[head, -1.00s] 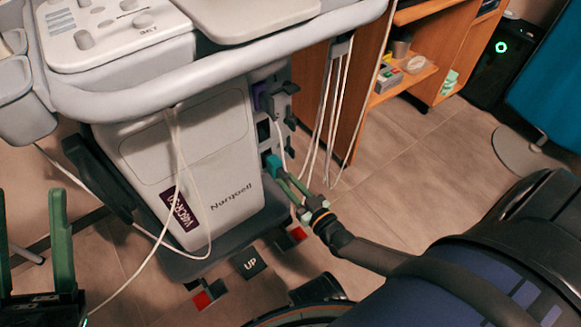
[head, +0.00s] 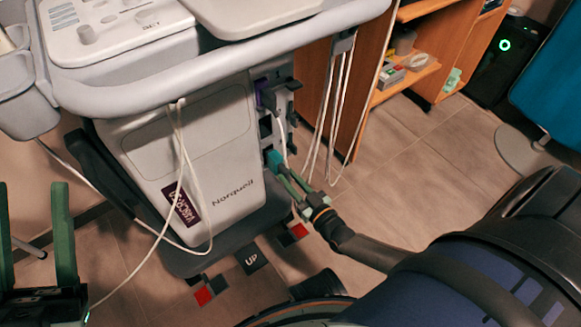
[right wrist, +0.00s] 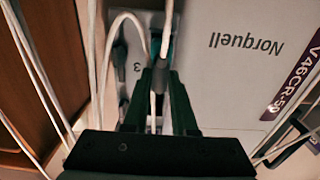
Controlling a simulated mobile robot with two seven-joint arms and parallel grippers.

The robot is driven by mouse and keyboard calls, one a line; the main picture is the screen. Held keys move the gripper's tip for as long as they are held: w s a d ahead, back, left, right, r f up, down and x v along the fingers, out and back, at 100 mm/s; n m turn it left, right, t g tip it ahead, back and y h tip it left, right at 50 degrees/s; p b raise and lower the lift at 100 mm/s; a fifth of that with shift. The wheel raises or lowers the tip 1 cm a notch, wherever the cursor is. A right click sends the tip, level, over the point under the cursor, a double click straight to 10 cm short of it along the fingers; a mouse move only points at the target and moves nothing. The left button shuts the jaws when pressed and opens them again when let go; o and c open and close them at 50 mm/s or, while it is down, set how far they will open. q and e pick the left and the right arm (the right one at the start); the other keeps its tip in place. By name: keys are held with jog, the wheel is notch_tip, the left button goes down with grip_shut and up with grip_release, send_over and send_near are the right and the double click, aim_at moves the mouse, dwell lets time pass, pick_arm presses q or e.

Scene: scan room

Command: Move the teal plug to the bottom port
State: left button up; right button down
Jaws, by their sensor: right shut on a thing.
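The teal plug (head: 274,158) is at the lowest place on the port panel, on the side of the white scan machine. My right gripper (head: 285,172) is shut on it. The fingers hide much of the plug; only a bit of teal (right wrist: 173,48) shows beyond the fingertips in the right wrist view. The bottom port is hidden behind the plug, and I cannot tell how deep the plug sits. A dark empty-looking port (head: 265,127) is above it, and a purple plug (head: 262,94) is at the top. My left gripper (head: 35,225) is open and empty at the far left.
The white machine (head: 225,120) has an overhanging rail (head: 200,88) above the panel. White cables (head: 328,110) hang right of the panel, and another loops over its front. A wooden shelf (head: 410,80) stands behind.

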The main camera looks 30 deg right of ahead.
aim_at(280, 169)
jog(key=shift+w+a, duration=0.2)
jog(key=shift+w, duration=2.2)
dwell(3.4)
jog(key=shift+f, duration=0.1)
dwell(0.7)
jog(key=c, duration=0.6)
grip_release()
jog(key=shift+c, duration=0.2)
jog(key=shift+o, duration=0.4)
